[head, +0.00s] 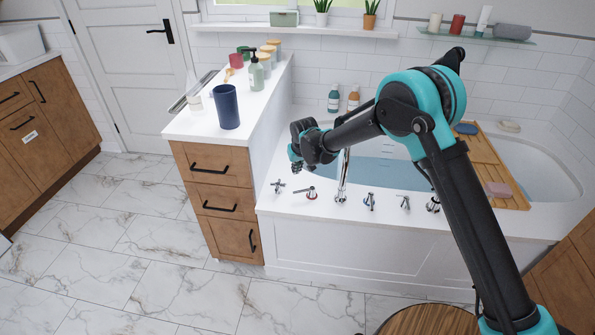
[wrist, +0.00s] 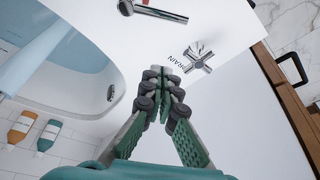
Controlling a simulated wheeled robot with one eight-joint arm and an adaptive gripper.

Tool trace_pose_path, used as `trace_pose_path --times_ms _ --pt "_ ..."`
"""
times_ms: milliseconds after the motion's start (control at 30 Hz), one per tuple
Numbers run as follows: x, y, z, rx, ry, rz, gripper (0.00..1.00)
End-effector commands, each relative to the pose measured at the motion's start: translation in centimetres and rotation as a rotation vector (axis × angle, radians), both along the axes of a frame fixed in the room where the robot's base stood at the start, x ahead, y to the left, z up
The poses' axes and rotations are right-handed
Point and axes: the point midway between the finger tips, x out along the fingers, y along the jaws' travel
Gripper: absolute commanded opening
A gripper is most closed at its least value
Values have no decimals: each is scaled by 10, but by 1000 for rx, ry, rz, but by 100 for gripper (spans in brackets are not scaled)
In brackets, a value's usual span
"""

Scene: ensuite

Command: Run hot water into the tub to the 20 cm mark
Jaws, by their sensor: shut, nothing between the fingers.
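The white tub (head: 300,209) holds pale blue water (head: 385,173), also visible in the wrist view (wrist: 35,45). A chrome spout (head: 343,178) stands on its front rim. A lever with a red ring (head: 311,193) and a cross handle (head: 278,186) are left of the spout; a blue-marked handle (head: 369,201) is right of it. In the wrist view the cross handle (wrist: 198,57) is beside the word DRAIN, and the red-marked lever (wrist: 155,10) is at the top. My gripper (head: 296,164) is shut and empty above the rim's left end, apart from the handles. No depth mark is legible.
More handles (head: 405,203) stand further right on the rim. A wooden tray (head: 490,170) spans the tub. The counter (head: 195,125) at left carries a dark blue cup (head: 227,107) and several bottles. Two bottles (head: 334,98) (head: 353,98) stand behind the tub. The left floor is clear.

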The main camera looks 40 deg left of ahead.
Motion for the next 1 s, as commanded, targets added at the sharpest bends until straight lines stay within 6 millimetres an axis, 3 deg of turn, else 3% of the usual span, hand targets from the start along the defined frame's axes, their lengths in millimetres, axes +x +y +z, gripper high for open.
trace_pose_path --times_ms 400,700,1000 --pt "14 20 -67 0 0 1 0" --pt "-7 -9 -71 0 0 1 0" --pt "-10 -13 -72 -1 0 1 0"
